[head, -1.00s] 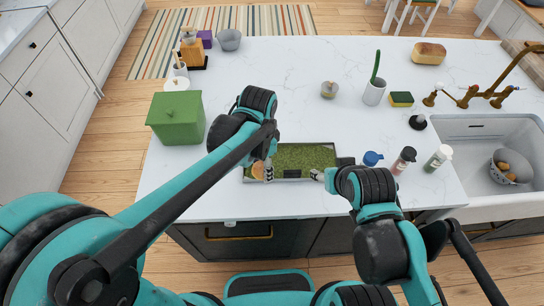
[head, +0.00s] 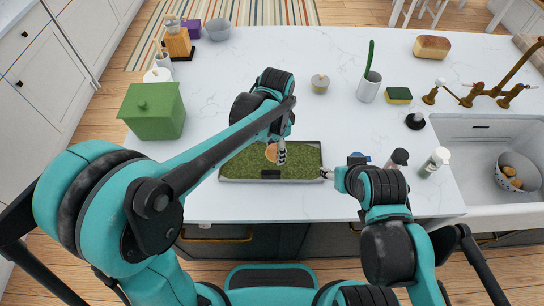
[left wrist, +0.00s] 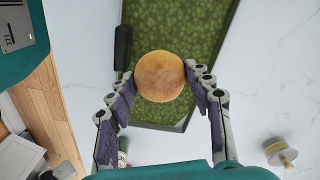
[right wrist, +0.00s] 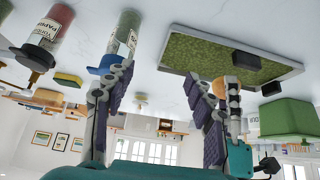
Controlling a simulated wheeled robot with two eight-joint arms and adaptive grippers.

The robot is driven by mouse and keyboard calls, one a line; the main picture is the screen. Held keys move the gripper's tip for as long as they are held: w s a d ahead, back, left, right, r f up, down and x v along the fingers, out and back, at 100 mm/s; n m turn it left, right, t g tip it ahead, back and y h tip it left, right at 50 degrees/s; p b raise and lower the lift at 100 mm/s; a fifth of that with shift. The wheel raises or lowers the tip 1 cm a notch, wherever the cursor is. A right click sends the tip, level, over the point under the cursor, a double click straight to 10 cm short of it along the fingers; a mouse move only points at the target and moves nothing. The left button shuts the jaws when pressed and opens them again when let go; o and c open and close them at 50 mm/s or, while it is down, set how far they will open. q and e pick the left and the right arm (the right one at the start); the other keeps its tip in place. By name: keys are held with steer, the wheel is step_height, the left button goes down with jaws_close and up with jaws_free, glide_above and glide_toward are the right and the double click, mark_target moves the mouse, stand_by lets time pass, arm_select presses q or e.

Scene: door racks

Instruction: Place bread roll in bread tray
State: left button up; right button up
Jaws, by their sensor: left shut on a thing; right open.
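The bread roll (head: 271,153) is round and golden brown. My left gripper (head: 281,153) is shut on it, with fingers on both sides of the roll (left wrist: 160,77) in the left wrist view. The tray (head: 235,180) has a grey rim, a patterned green floor and dark handles. The roll is over the tray's middle and appears raised; the exact gap is unclear. My right gripper (head: 327,173) is open and empty by the tray's right end; its spread fingers (right wrist: 160,80) show in the right wrist view. My left fingers partly hide the roll in the head view.
A green lidded box (head: 153,112) stands left of the tray. Several bottles, including a white-capped one (head: 435,161), stand to its right, before the sink (head: 470,165). The counter behind the tray is mostly clear.

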mark_target(271, 154)
arm_select(q)
steer(key=shift+w+a+f, duration=0.5)
steer(key=shift+a, duration=0.1)
steer(key=shift+f+b, duration=0.85)
steer(key=shift+f, duration=1.1)
steer(key=shift+f, duration=0.1)
steer(key=o, duration=0.5)
steer(key=shift+r, duration=0.4)
step_height(271, 154, up, 12)
steer(key=p, duration=0.3)
steer(key=shift+f, duration=0.25)
